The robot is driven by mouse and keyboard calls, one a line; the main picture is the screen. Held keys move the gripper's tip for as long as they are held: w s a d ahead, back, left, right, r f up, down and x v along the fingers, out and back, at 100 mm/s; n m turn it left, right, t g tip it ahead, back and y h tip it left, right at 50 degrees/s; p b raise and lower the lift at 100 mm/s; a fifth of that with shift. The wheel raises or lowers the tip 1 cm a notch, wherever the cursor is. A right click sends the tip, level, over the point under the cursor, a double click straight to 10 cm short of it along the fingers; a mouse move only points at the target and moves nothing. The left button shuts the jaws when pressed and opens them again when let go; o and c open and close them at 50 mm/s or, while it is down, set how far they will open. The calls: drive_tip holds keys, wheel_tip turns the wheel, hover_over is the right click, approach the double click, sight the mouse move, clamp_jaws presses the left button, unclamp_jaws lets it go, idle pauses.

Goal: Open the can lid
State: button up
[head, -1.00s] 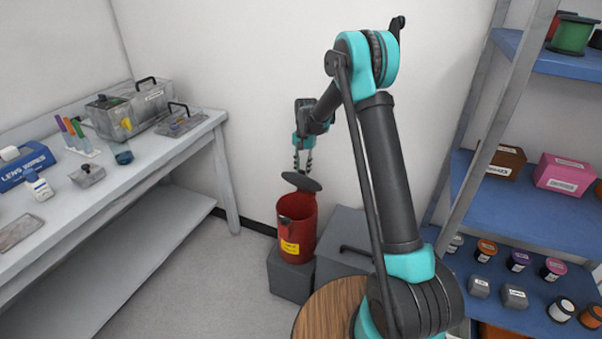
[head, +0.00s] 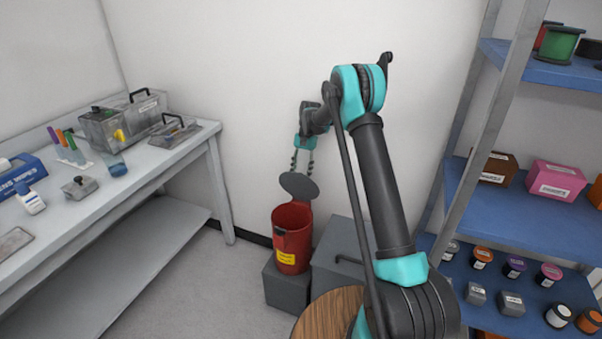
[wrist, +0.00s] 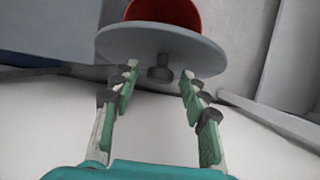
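The red can (head: 292,240) stands on a grey block, with a yellow label on its side. Its dark grey lid (head: 299,186) is tilted up at the back of the rim, and the red inside of the can shows. In the wrist view the lid (wrist: 160,45) is seen with a small dark knob (wrist: 160,73) on it, and part of the red can (wrist: 165,12) shows beyond.
A grey box with a handle (head: 345,257) stands right of the can. A workbench (head: 150,165) with boxes and bottles is on the left. A shelf rack (head: 520,210) with spools and small boxes is on the right. A white wall is close behind.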

wheel_tip(320, 180, up, 10)
idle(0.7)
drive_tip(key=s+d+r+n+t, duration=0.1)
drive_tip(key=s+d+r+t, duration=0.1)
drive_tip(key=s+d, duration=0.45)
drive_tip(key=s+d+r+n+t, duration=0.15)
drive_tip(key=s+d, duration=0.25)
drive_tip(key=s, duration=0.6)
drive_tip(key=s+d+f+n+t, duration=0.1)
drive_tip(key=s+d+f+t, duration=0.1)
drive_tip(key=s, duration=0.9)
drive_tip(key=s+d+f+n+t+h, duration=0.1)
drive_tip(key=s+d+f, duration=0.3)
drive_tip(key=s, duration=0.8)
drive_tip(key=shift+s+d+f+t+h, duration=0.2)
drive_tip(key=shift+d+f+t+h, duration=0.15)
drive_tip(key=shift+d+t, duration=0.7)
drive_tip(key=shift+d, duration=0.15)
drive_tip(key=shift+c, duration=0.6)
